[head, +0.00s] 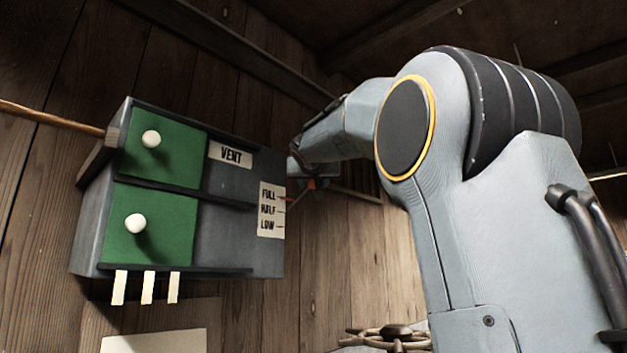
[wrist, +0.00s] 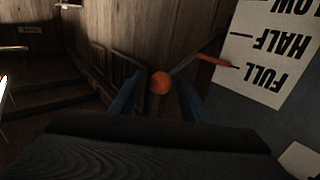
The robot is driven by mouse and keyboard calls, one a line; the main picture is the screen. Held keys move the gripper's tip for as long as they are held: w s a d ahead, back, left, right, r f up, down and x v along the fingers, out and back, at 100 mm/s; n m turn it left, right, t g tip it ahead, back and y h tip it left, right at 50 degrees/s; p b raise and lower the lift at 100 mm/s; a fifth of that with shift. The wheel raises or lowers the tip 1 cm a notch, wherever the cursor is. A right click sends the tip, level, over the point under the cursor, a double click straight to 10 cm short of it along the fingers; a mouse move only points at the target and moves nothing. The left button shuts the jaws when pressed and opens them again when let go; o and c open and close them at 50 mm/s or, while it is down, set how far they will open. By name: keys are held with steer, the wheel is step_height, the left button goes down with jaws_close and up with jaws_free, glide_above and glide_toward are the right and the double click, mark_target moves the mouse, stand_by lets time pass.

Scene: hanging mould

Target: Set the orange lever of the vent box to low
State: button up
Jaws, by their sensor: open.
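The vent box (head: 225,235) is a grey box on the plank wall with two green panels and a plate marked VENT. Its scale plate (head: 271,212) reads FULL, HALF, LOW from top to bottom; it shows upside down in the wrist view (wrist: 283,60). The orange lever has a round knob (wrist: 161,83) on a thin rod, and an orange pointer (wrist: 213,60) whose tip is by the FULL mark. My gripper (wrist: 159,88) is open, its two fingers on either side of the knob in the picture; contact cannot be told. In the head view my arm mostly hides the lever.
White knobs (head: 151,139) stick out from the green panels. Several white tabs (head: 147,288) hang under the box. A wooden pole (head: 50,115) runs to the box from the left. Rope on a cleat (head: 392,337) is at the bottom. The plank wall right of the box is mostly bare.

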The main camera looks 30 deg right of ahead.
jaws_close()
